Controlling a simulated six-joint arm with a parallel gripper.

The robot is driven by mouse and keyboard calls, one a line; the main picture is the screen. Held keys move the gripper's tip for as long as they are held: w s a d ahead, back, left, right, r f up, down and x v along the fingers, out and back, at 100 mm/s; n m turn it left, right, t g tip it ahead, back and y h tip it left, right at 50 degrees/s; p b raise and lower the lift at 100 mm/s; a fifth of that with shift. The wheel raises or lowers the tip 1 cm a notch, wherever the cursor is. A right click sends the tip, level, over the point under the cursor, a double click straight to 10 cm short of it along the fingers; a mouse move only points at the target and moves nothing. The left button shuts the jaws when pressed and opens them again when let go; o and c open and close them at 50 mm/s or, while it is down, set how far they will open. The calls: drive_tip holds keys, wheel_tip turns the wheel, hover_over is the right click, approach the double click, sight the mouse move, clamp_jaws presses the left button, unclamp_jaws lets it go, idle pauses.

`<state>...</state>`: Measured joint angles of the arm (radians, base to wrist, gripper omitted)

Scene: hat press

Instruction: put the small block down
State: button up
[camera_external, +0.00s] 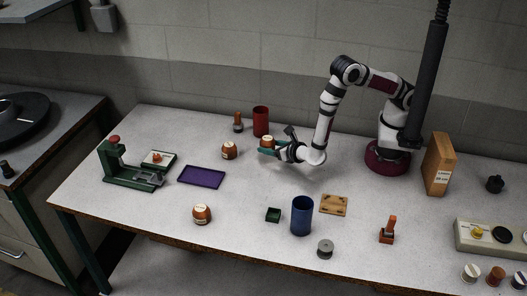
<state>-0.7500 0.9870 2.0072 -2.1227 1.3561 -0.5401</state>
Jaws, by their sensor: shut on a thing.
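My gripper (268,146) has teal fingers and reaches left from the arm, over the back middle of the table. It is shut on a small orange-brown piece (266,140) with a pale top, which I take to be the small block. The fingers hide part of it. I cannot tell whether it touches the table or hangs just above it. Two similar orange-brown pieces with pale labels stand apart, one just left of the gripper (229,151) and one near the front (201,215).
A red cylinder (261,121) stands close behind the gripper. A purple tray (202,177) and a green press (130,168) are at left. A blue cylinder (301,216), small green box (273,215) and wooden plate (333,205) are in front. The table between the gripper and these is clear.

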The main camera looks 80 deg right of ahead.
sight(269, 164)
drive_tip(key=shift+w+a+f, duration=0.1)
drive_tip(key=shift+a+f, duration=0.15)
drive_tip(key=shift+f, duration=0.9)
drive_tip(key=shift+a+f, duration=0.2)
drive_tip(key=shift+f, duration=0.95)
drive_tip(key=shift+f, duration=0.1)
drive_tip(key=o, duration=1.4)
